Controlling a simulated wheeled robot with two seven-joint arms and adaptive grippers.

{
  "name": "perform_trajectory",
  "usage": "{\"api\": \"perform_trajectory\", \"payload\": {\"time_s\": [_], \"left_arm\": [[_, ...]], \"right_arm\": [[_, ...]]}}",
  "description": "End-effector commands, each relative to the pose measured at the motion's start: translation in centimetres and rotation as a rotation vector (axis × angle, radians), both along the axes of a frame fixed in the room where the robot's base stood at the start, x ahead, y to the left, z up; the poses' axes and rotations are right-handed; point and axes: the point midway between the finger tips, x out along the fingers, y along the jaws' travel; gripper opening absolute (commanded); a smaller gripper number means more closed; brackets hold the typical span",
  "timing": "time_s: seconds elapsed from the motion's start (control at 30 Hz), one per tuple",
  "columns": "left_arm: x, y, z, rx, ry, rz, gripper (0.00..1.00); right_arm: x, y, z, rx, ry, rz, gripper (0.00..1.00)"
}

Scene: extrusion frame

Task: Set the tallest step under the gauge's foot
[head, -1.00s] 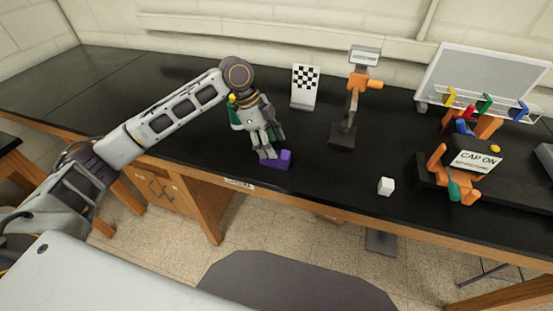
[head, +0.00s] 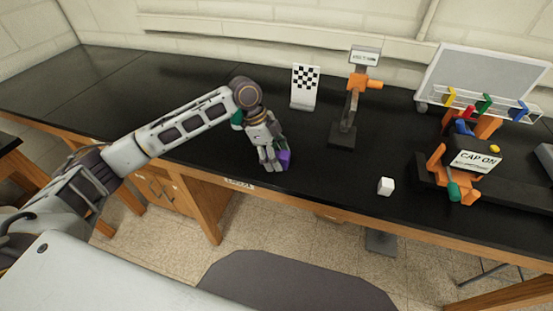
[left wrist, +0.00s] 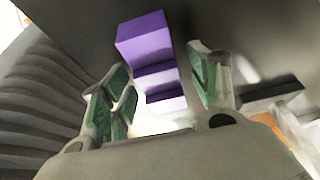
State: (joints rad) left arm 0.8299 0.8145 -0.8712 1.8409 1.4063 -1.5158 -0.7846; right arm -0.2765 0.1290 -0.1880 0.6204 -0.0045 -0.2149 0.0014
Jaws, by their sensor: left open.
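A purple stepped block (head: 285,158) sits on the black bench, partly hidden by my left gripper in the head view. The left wrist view shows its steps (left wrist: 146,42) between and beyond the green-padded fingers. My left gripper (head: 272,168) points down at the block and is open, with a finger on either side in the wrist view (left wrist: 158,68). I cannot tell whether the fingers touch it. The gauge (head: 355,95), with an orange body and a small display on top, stands on a dark base to the right. Its foot is too small to make out.
A white cube (head: 386,186) lies near the bench's front edge. A checkered card (head: 305,85) stands behind. At right are an orange fixture with a "CAP ON" sign (head: 476,162) and a rack with coloured clips (head: 483,104). The bench between block and gauge is clear.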

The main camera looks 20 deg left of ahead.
Motion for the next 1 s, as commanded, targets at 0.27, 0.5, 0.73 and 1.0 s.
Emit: {"api": "perform_trajectory", "payload": {"time_s": [0.27, 0.5, 0.73, 1.0], "left_arm": [[0.0, 0.0, 0.0, 0.000, 0.000, 0.000, 0.44], [0.0, 0.0, 0.0, 0.000, 0.000, 0.000, 0.13], [0.0, 0.0, 0.1, 0.000, -0.001, 0.000, 0.05], [0.1, 0.0, 1.1, -0.001, -0.002, 0.001, 0.05]], "right_arm": [[-0.9, 0.0, -0.1, 0.001, 0.010, 0.000, 0.42], [-1.2, 0.1, -0.1, 0.001, 0.014, -0.001, 0.42], [-1.1, 0.1, -0.1, 0.001, 0.013, 0.000, 0.42], [-0.1, 0.1, 0.0, 0.002, 0.002, 0.000, 0.42]]}}
